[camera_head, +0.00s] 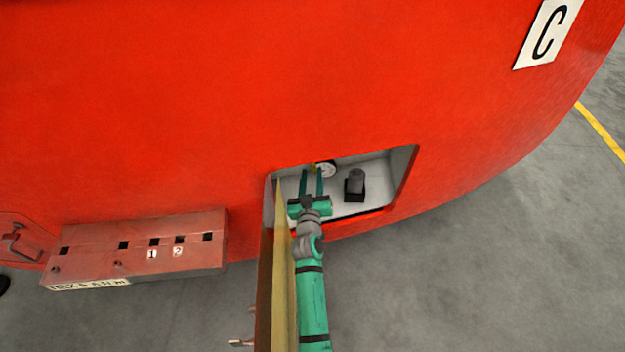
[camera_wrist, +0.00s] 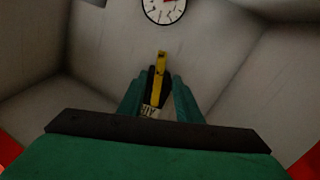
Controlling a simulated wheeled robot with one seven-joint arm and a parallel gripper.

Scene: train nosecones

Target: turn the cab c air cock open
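The cab is a red nosecone with a plate marked C (camera_head: 547,33) at the upper right. A pale recess (camera_head: 376,172) in its lower side holds the air cock, whose yellow handle (camera_wrist: 160,71) shows in the wrist view with a black part and a small lettered tag (camera_wrist: 150,112) near it. A bit of yellow (camera_head: 314,168) shows in the head view by the fingertips. My green gripper (camera_head: 312,172) reaches into the recess. Its fingers (camera_wrist: 159,78) stand apart on either side of the handle, with gaps showing at the tips. The handle's lower end is hidden.
A white round gauge (camera_head: 327,170) sits behind the fingers; it also shows in the wrist view (camera_wrist: 163,10). A black block (camera_head: 355,185) stands to the right inside the recess. The recess walls are close around my gripper. An open panel edge (camera_head: 283,290) stands just left of my arm.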

